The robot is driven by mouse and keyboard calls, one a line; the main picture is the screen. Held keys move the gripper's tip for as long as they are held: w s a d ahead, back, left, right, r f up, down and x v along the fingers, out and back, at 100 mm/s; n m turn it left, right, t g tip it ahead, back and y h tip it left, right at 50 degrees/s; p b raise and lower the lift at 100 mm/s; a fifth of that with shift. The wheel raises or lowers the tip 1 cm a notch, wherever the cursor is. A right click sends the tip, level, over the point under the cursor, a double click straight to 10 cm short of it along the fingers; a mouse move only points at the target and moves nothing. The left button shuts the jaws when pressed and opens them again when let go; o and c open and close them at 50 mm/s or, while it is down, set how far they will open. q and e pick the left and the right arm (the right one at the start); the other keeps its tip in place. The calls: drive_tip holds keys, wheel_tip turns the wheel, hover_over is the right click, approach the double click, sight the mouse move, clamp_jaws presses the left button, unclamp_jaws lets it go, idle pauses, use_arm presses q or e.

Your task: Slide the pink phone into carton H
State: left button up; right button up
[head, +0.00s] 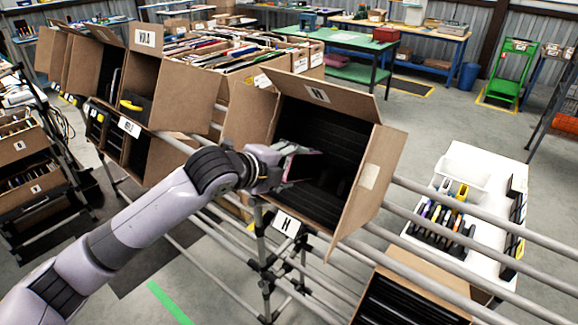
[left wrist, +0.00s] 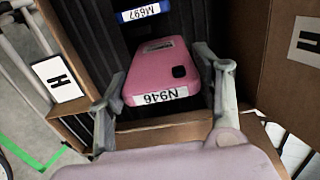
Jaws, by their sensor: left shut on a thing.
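The pink phone (left wrist: 160,62), with a white label N946 on its near end, lies between the fingers of my left gripper (left wrist: 163,84). The gripper is shut on it. Carton H (head: 372,188) is a tilted, open brown box with a dark ribbed inside; its white H tag (left wrist: 58,79) is at the left in the left wrist view. In the head view my left gripper (head: 296,166) is at the carton's mouth, with only a little pink showing. The phone points into the carton. My right gripper is not in view.
A thing with a blue-edged label M697 (left wrist: 138,13) sits deeper in the carton, beyond the phone. Open flaps (head: 318,92) border the mouth. Grey rack rails (head: 470,222) run below. A white tray table (head: 468,172) with several upright items stands at right.

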sight(305, 168)
use_arm(q)
drive_tip(key=shift+x, duration=1.3)
drive_tip(key=shift+d+f, duration=0.1)
drive_tip(key=shift+b+x, duration=0.7)
drive_tip(key=shift+x, duration=1.5)
drive_tip(key=shift+f, duration=0.15)
drive_tip(key=shift+f, duration=0.1)
drive_tip(key=shift+s+f, duration=0.15)
